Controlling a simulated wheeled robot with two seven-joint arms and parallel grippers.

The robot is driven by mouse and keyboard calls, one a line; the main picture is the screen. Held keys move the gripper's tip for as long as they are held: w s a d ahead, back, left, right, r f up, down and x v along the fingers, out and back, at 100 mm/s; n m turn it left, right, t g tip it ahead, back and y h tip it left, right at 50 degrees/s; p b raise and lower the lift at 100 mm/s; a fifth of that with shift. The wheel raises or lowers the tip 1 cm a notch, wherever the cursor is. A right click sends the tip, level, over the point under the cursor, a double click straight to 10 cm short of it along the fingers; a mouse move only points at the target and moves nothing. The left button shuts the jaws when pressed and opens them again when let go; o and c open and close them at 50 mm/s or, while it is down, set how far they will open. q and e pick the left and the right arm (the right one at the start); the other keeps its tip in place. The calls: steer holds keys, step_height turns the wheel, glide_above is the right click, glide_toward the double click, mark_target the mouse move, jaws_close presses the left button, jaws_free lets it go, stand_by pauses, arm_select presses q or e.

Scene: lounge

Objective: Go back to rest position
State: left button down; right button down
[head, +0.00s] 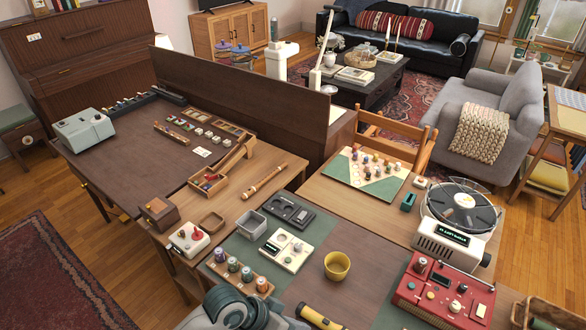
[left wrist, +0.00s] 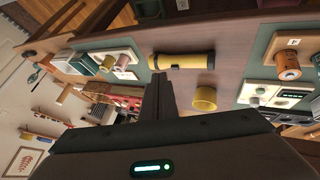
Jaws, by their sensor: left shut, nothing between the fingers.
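In the left wrist view my left gripper (left wrist: 160,86) is shut, with nothing between its fingers. Its fingertips show just below a yellow and black flashlight (left wrist: 181,61) in that picture. A yellow cup (left wrist: 204,98) is to the right of the fingers. Whether the fingers touch anything is hard to tell, but they appear apart from both. In the head view the yellow cup (head: 337,266) stands upright on the table and the flashlight (head: 320,316) lies at the bottom edge. Neither gripper can be made out in the head view; my right gripper is out of view.
A red device (head: 442,290) and a white turntable (head: 455,222) stand at the right of the near table. A wooden rack of several spools (head: 240,270), a cream panel (head: 284,250) and a grey tray (head: 251,224) stand at the left. Bare tabletop (head: 372,258) shows right of the cup.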

arm_select(q)
steer(key=s+a+n+t+y, duration=0.1)
steer(key=s+a+n+y, duration=0.25)
steer(key=s+a, duration=0.7)
steer(key=s+a+n+t+y, duration=0.1)
steer(key=s+a+n+y, duration=0.45)
steer(key=a, duration=0.85)
step_height(320, 180, down, 36)
steer(key=s+m+g+h+b, duration=0.2)
steer(key=s+m+b, duration=0.1)
steer(key=b, duration=0.4)
steer(key=s+a+f+b, duration=0.1)
steer(key=s+f+b, duration=0.2)
steer(key=s+f, duration=0.5)
steer(key=s+a+f+b, duration=0.1)
steer(key=s+f+b, duration=0.3)
steer(key=s+f, duration=0.5)
step_height(320, 180, down, 7)
steer(key=shift+s+a+g+y, duration=0.25)
steer(key=shift+s+g+y, duration=0.05)
steer(key=shift+g, duration=0.1)
